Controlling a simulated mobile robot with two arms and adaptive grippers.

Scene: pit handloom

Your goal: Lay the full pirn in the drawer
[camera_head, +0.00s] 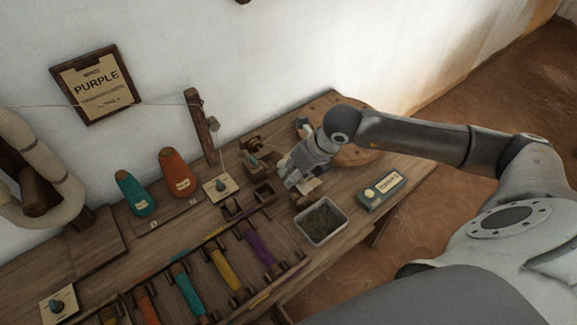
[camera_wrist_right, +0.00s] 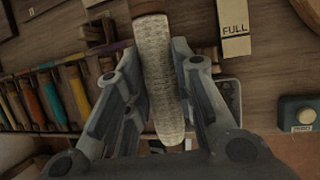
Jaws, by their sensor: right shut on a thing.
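My right gripper (camera_head: 290,180) is above the bench, shut on a pale, wound pirn. In the right wrist view the pirn (camera_wrist_right: 160,85) lies lengthwise between the two fingers of the gripper (camera_wrist_right: 158,95), its brown end at the top edge. In the head view the pirn is mostly hidden by the hand. A row of slots with coloured pirns, among them purple (camera_head: 257,246), yellow (camera_head: 223,270) and teal (camera_head: 188,293), runs along the front of the bench. I cannot tell whether this row is the drawer. My left gripper is not in view.
A "FULL" card (camera_wrist_right: 234,28) lies near the pirn's upper end. A "PURPLE" sign (camera_head: 97,84) hangs on the wall.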

